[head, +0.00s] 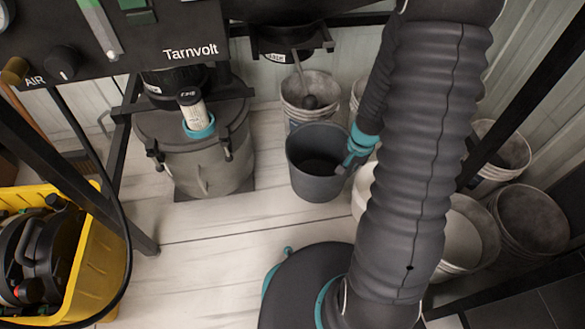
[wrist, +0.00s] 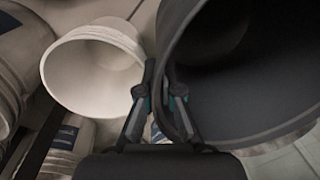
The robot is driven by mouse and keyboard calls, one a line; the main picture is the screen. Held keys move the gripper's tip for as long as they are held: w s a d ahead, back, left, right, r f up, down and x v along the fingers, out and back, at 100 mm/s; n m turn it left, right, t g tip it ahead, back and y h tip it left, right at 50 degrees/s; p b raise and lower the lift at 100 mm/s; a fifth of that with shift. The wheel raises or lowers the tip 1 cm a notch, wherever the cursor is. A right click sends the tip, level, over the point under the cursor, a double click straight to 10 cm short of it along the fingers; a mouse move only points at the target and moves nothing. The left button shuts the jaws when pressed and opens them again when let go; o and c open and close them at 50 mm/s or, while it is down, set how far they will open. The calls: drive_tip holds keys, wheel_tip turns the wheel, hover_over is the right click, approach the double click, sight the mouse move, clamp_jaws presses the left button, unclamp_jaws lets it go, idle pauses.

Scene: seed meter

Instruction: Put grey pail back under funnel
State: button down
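The dark grey pail (head: 305,178) stands upright near the middle of the head view, its mouth open upward and its inside dark. My gripper (head: 354,158) is at its right rim. In the wrist view the pail (wrist: 255,125) fills the right side, and my gripper's fingers (wrist: 161,88) pinch its wall, one inside and one outside. I cannot tell whether the pail's base touches the floor. A dark funnel-like outlet (head: 288,40) with a rod hangs from the machine, above and behind the pail.
A whitish bucket (head: 296,113) stands behind the pail under the outlet. Several pale buckets (head: 500,150) stand at right, and one (wrist: 92,75) is close beside my fingers. A grey lidded canister (head: 200,160) is left of the pail. A yellow crate (head: 98,262) sits lower left. Floor in front is clear.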

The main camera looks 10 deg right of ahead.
hover_over(315, 173)
drive_tip(key=f, duration=0.4)
drive_tip(key=f+b, duration=0.1)
drive_tip(key=f, duration=0.2)
drive_tip(key=shift+s+d, duration=0.1)
drive_tip(key=shift+s, duration=0.2)
drive_tip(key=shift+w+f+b, duration=0.1)
drive_tip(key=shift+f+b, duration=0.45)
drive_tip(key=shift+f, duration=1.6)
drive_tip(key=c, duration=1.8)
unclamp_jaws()
drive_tip(key=o, duration=0.5)
drive_tip(key=r+p, duration=0.1)
drive_tip(key=r, duration=0.3)
drive_tip(key=r+p, duration=0.1)
drive_tip(key=r, duration=0.3)
drive_tip(key=s+d+r+p, duration=0.1)
drive_tip(key=r, duration=0.3)
drive_tip(key=shift+r, duration=0.1)
